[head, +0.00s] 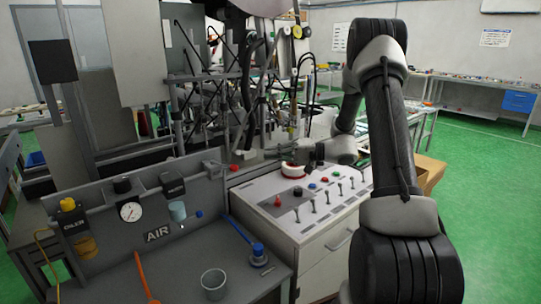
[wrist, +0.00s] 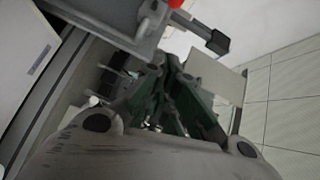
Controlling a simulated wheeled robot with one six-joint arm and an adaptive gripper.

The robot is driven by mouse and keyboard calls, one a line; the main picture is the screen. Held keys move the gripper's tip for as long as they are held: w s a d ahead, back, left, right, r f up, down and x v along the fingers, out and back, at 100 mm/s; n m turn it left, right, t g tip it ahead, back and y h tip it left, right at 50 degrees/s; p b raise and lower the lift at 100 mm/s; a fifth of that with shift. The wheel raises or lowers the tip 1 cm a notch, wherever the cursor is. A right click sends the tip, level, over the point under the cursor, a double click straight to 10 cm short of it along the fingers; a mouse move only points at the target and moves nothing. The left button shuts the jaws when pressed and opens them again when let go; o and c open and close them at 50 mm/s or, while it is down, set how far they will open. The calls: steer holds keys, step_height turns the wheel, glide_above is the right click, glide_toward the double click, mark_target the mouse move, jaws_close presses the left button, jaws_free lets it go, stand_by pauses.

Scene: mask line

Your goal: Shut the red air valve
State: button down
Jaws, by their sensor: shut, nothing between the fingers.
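A small red knob (head: 233,167) sits at the right end of the grey AIR panel (head: 157,237); it looks like the red air valve, but its turn position is too small to tell. In the wrist view, a red part (wrist: 176,3) shows at the top edge, beside a dark block on a short stem. My gripper (head: 284,151) is to the right of the red knob, above the back of the white control box, apart from the knob.
The white control box (head: 330,235) carries several buttons, toggles and a red-and-white round part (head: 293,170). A gauge (head: 130,212), a blue fitting (head: 258,251) and a grey cup (head: 214,283) are at the panel bench. Frames and cables stand behind. Green floor is open at right.

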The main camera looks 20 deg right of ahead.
mark_target(226, 166)
steer(key=a+f, duration=0.1)
steer(key=a, duration=0.8)
steer(key=shift+a, duration=0.1)
steer(key=s+a+t, duration=0.1)
steer(key=s+a+m+t+h, duration=0.1)
steer(key=s, duration=0.1)
steer(key=shift+s+a+m, duration=0.2)
steer(key=shift+s+m, duration=0.1)
